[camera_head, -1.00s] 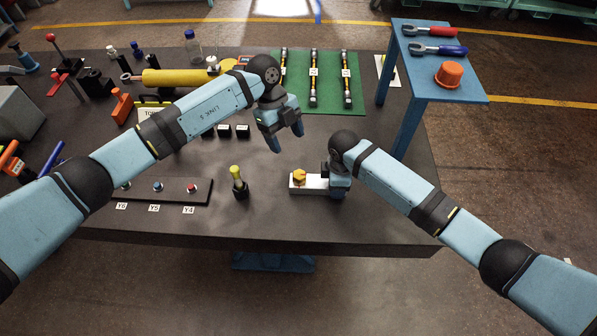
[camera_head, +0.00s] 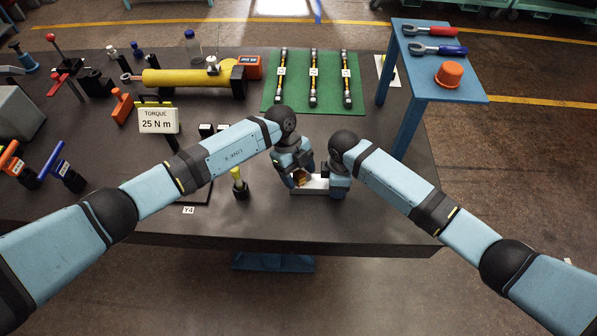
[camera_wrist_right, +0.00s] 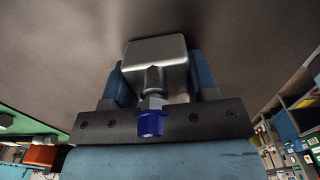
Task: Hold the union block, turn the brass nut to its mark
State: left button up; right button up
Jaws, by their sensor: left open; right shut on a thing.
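The union block is a pale metal block (camera_head: 312,184) on the dark table near its front edge. It also shows as a grey block (camera_wrist_right: 157,60) in the right wrist view, with a hex fitting and a blue cap (camera_wrist_right: 151,123) on its near side. My right gripper (camera_head: 340,183) is shut on the block's right end. The brass nut (camera_head: 300,176) sits on the block's left part, partly hidden by my left gripper. My left gripper (camera_head: 294,174) is open, with its fingers down at the nut. I cannot tell whether they touch it.
A yellow-capped dark bottle-like item (camera_head: 239,184) stands left of the block. A sign reading "TORQUE 25 N m" (camera_head: 158,121) stands further back. A blue side table (camera_head: 420,76) holds wrenches and an orange cap.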

pick_arm(q)
jog(key=c, duration=0.9)
jog(key=shift+c, duration=0.2)
jog(key=shift+m, duration=0.3)
jog(key=m, duration=0.2)
jog(key=m+g+y, duration=0.1)
jog(key=m, duration=0.1)
jog(key=shift+d+y, duration=0.1)
jog(key=shift+y, duration=0.2)
jog(key=m+y, duration=0.2)
jog(key=m, duration=0.3)
jog(key=shift+d+m, duration=0.1)
jog(key=shift+m, duration=0.3)
